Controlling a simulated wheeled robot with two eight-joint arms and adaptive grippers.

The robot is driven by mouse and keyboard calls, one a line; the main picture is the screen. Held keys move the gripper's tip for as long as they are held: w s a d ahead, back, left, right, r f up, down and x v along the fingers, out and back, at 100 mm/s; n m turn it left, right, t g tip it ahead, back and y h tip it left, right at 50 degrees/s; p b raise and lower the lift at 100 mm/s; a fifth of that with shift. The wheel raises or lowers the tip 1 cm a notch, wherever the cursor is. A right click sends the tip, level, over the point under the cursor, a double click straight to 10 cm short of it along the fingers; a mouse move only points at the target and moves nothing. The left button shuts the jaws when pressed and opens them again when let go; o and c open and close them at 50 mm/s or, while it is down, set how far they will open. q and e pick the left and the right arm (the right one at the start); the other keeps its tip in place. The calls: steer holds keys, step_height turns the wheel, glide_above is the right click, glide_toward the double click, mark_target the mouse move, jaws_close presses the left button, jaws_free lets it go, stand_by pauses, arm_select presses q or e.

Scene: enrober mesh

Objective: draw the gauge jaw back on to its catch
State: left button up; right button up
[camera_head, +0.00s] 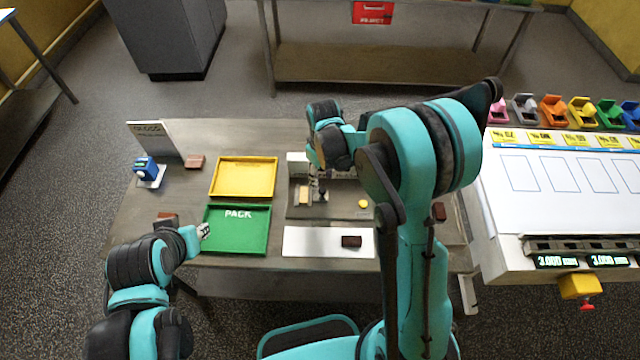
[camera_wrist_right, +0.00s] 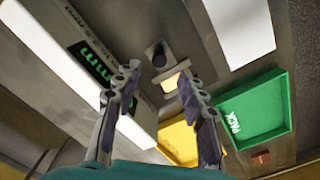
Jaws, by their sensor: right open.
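The gauge (camera_head: 335,211) is a grey-based device at the middle of the table. A tan block (camera_head: 304,196) lies on its left part, and a yellow disc (camera_head: 363,203) sits at its right. In the right wrist view its green-lit readout (camera_wrist_right: 95,67) is at the left, and a dark knob-like part (camera_wrist_right: 155,50), perhaps the jaw, lies just beyond the fingertips. My right gripper (camera_wrist_right: 157,76) is open above the gauge, with the pale block (camera_wrist_right: 171,82) showing between its fingers. Contact cannot be told. The catch cannot be made out. My left gripper (camera_head: 203,231) is by the green tray's left edge.
A yellow tray (camera_head: 244,195) and the green PACK tray (camera_head: 236,249) stand left of the gauge. A white mat (camera_head: 300,243) with a dark brown bar (camera_head: 351,241) lies in front. A blue device (camera_head: 146,168) is at far left. A white-topped machine (camera_head: 560,220) bounds the right.

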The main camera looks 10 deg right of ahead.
mark_target(323, 190)
step_height(323, 190, down, 6)
steer(key=shift+r+b, duration=0.1)
steer(key=shift+b, duration=0.3)
jaws_close()
